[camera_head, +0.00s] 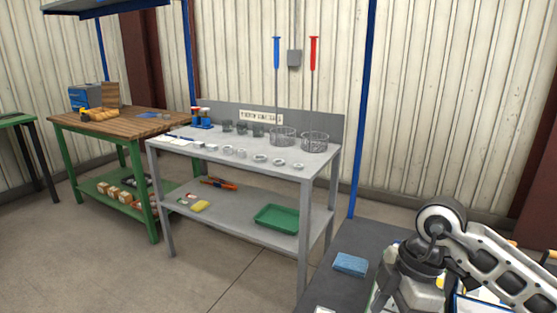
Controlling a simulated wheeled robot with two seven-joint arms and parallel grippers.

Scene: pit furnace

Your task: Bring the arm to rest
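One of my arms comes in from the right edge at the lower right. It bends at a round joint and then runs down toward the bottom edge. No gripper fingers show on it; its lower end is cut off or hidden by the arm itself. My other arm and its gripper are out of view.
A dark table (350,241) with a blue sponge (350,264) lies beside and under my arm. A grey two-level bench (175,146) holds wire baskets (314,142), small rings and a green tray (277,218). A wooden-topped bench (125,120) stands left. Open floor lies in front.

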